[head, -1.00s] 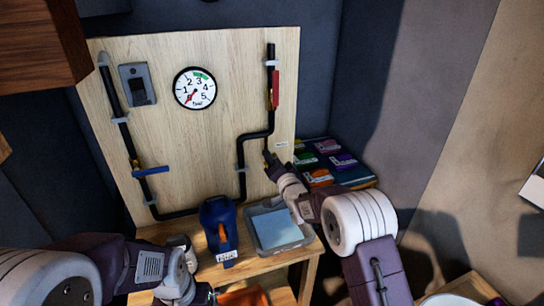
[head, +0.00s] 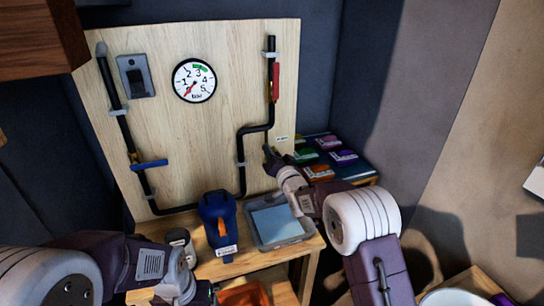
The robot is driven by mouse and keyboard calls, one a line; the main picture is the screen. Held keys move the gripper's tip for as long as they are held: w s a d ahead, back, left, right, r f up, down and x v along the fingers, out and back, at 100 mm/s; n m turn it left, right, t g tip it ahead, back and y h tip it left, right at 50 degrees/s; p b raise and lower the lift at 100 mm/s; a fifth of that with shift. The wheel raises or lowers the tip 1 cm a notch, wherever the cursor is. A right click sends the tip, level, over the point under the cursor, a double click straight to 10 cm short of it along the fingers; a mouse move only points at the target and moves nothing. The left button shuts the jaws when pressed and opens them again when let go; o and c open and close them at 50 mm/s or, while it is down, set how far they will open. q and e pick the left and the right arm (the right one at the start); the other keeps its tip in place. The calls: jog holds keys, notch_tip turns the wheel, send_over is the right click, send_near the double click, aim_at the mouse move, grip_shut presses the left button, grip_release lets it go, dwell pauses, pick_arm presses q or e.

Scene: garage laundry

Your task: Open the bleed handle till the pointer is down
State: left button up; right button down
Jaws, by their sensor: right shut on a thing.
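The round white gauge (head: 194,80) is on the wooden board. Its red pointer points to the lower left, at the low end of the scale. My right gripper (head: 269,156) is against the lower right of the board, just below a small white label (head: 281,138). It is shut on a small part there, apparently the bleed handle, which the gripper hides almost fully. My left gripper (head: 205,293) is low at the bottom edge, partly cut off, away from the board; its fingers are not clear.
A red handle (head: 275,78) lies along the right black pipe; a blue handle (head: 149,164) sticks out across the left pipe. A blue jug (head: 219,232) and a grey tray (head: 262,243) stand on the wooden bench below. Coloured packets (head: 318,172) lie at right.

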jog(key=shift+f+n+b, duration=0.1)
jog(key=shift+n+b, duration=0.7)
jog(key=shift+n, duration=0.4)
jog(key=shift+a+n+b, duration=0.1)
jog(key=shift+n+b, duration=0.65)
jog(key=shift+n, duration=0.35)
jog(key=shift+r+n, duration=0.2)
jog(key=shift+n, duration=0.1)
jog(key=c, duration=1.5)
grip_release()
jog(key=shift+s, duration=0.15)
jog(key=b+v, duration=0.1)
jog(key=v, duration=0.8)
